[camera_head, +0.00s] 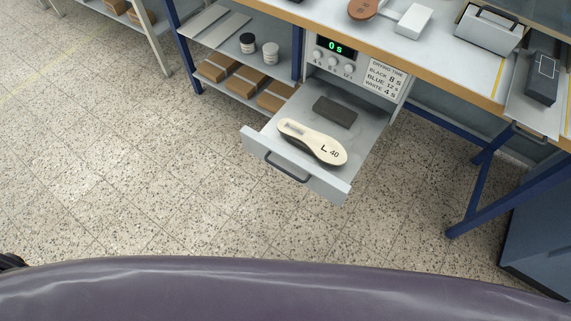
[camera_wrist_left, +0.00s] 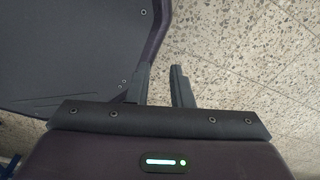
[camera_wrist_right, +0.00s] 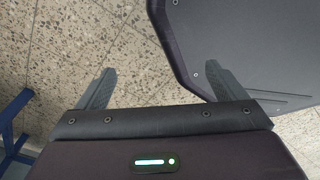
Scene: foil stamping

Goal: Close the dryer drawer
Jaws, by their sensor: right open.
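The dryer drawer (camera_head: 260,160) is pulled out below the bench in the head view. It is a grey tray with a dark bar handle (camera_head: 287,170) on its front panel. A cream insole (camera_head: 305,137) marked "L 40" and a dark grey block (camera_head: 335,111) lie inside it. The dryer panel (camera_head: 333,57) above shows a green "0 s". My left gripper (camera_wrist_left: 160,72) is partly open and empty over the floor in the left wrist view. My right gripper (camera_wrist_right: 163,75) is wide open and empty in the right wrist view. Neither gripper shows in the head view.
A shelf left of the dryer holds several brown boxes (camera_head: 247,84) and two small jars (camera_head: 270,51). The bench's blue leg (camera_head: 470,198) stands to the right. A dark cabinet (camera_head: 540,235) is at the lower right. The speckled floor (camera_head: 160,185) before the drawer is clear.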

